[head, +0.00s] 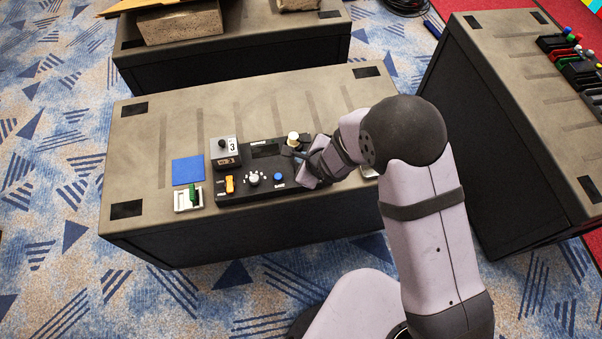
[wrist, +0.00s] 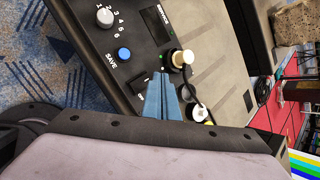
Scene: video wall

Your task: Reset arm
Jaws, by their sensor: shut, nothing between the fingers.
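My gripper (wrist: 165,80) is shut and empty. In the wrist view its blue fingers lie together over the right end of a black control panel (wrist: 137,62). In the head view my arm reaches in from the right, and the gripper is beside the panel (head: 236,189). A cream-white knob or plug (wrist: 182,58) stands just past the fingertips and also shows in the head view (head: 293,139). I cannot tell whether the fingertips touch anything. The panel also bears a blue button (head: 279,178) marked SAVE, a numbered dial (head: 253,178) and an orange switch (head: 229,184).
A grey box marked 3 (head: 225,152) stands at the panel's left end. A blue square (head: 187,170) and a white tray with a green piece (head: 188,197) lie farther left. The case top (head: 148,172) is otherwise mostly clear. Another case (head: 500,90) stands at right.

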